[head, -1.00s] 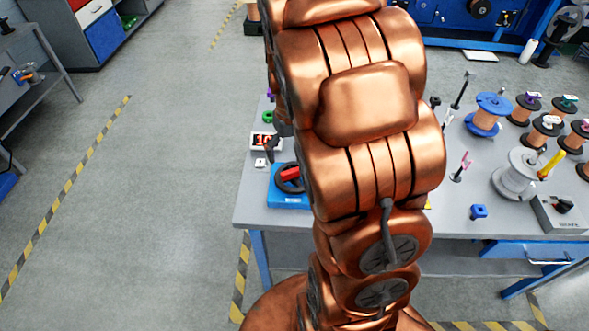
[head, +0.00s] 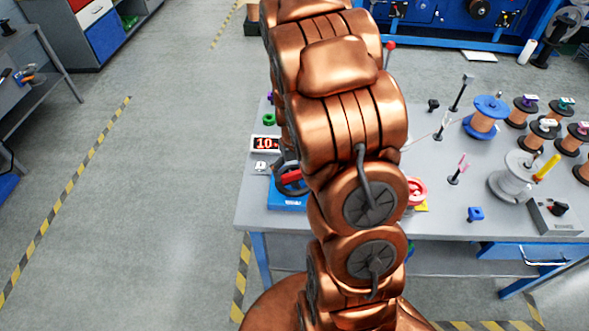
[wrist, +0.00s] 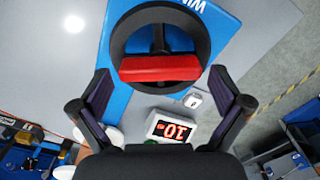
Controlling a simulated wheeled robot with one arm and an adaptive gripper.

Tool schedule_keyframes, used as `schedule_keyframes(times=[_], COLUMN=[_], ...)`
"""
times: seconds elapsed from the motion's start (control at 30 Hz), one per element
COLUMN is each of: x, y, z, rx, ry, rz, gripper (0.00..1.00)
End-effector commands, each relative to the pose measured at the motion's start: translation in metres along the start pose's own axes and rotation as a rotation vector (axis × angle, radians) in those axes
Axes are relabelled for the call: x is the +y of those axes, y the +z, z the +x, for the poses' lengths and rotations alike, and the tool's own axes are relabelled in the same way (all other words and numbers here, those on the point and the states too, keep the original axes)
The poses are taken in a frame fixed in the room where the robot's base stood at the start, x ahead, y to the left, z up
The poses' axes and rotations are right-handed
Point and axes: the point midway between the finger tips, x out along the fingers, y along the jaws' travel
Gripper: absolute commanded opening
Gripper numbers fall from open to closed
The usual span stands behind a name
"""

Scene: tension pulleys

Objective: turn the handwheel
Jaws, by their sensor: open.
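The handwheel (wrist: 160,42) is a black ring with a red grip bar (wrist: 160,68) across it, on a blue base (wrist: 215,45). In the wrist view it lies at the top centre, just beyond my fingertips. In the head view the handwheel (head: 279,180) and its blue base (head: 284,196) show at the left end of the table, partly hidden by my arm. My gripper (wrist: 160,85) is open, with one dark finger on each side of the red bar and nothing between them. In the head view my arm hides most of the gripper.
A display (head: 266,144) reading 10 stands behind the handwheel on the grey table (head: 435,205); it also shows in the wrist view (wrist: 172,131). A small white block (wrist: 193,100) sits beside it. Spools, a red pulley (head: 415,191) and thin posts fill the table's right side.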

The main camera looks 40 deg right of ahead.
Motion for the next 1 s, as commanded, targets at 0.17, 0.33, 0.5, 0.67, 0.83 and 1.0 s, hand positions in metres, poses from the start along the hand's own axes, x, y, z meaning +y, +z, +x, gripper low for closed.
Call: schedule_keyframes(times=[0.17, 0.33, 0.5, 0.67, 0.83, 1.0], x=[0.0, 0.0, 0.0, 0.0, 0.0, 0.0001], y=[0.0, 0.0001, 0.0003, 0.0005, 0.0005, 0.0005], z=[0.0035, 0.0036, 0.0036, 0.0037, 0.0037, 0.0067], rx=[0.001, 0.0, 0.0, -0.001, -0.001, -0.001], ry=[0.0, 0.001, 0.0, 0.0, 0.0, 0.001], rz=[0.0, 0.0, 0.0, 0.0, 0.0, 0.025], gripper=[1.0, 1.0, 0.85, 0.69, 0.53, 0.53])
